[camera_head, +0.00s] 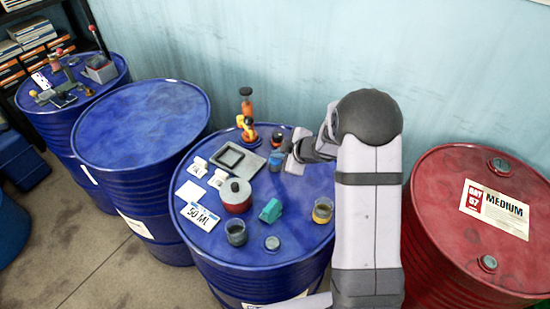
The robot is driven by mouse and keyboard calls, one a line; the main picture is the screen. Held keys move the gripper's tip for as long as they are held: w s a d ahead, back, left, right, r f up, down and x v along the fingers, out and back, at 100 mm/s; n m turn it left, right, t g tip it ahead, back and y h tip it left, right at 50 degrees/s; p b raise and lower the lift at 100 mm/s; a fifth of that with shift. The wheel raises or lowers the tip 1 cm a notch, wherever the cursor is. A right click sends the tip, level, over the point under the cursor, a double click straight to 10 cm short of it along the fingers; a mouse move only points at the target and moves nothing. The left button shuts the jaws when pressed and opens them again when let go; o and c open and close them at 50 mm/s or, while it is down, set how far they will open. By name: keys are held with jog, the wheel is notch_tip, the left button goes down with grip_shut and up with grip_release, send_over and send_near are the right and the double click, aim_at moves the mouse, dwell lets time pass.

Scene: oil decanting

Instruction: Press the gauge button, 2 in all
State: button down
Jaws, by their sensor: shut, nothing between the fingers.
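My gripper (290,149) is small in the view, at the end of my grey and white arm over the right back part of the middle blue drum (259,255). It is shut and empty, close to a dark jar with an orange-red band (277,138) and a blue-banded jar (276,160). Whether it touches either is too small to tell. I cannot pick out the gauge button for certain. An orange and black upright device (247,116) stands at the back of the drum top, left of my gripper.
The drum top also holds a dark tray (237,159), a red pot with a grey lid (235,196), a "50 ML" card (200,216), a teal block (271,211), a yellow-banded jar (322,211) and a grey jar (236,233). A red drum (445,180) stands right.

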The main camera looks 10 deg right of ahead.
aim_at(278, 162)
jog(key=shift+r+p, duration=0.4)
jog(key=shift+r, duration=0.15)
notch_tip(278, 162, up, 5)
jog(key=p, duration=0.5)
jog(key=shift+r+p, duration=0.1)
jog(key=shift+p, duration=0.2)
dwell(2.4)
notch_tip(278, 162, up, 4)
jog(key=p, duration=0.6)
jog(key=shift+f, duration=0.4)
notch_tip(278, 162, down, 8)
jog(key=b, duration=0.8)
jog(key=shift+f, duration=0.2)
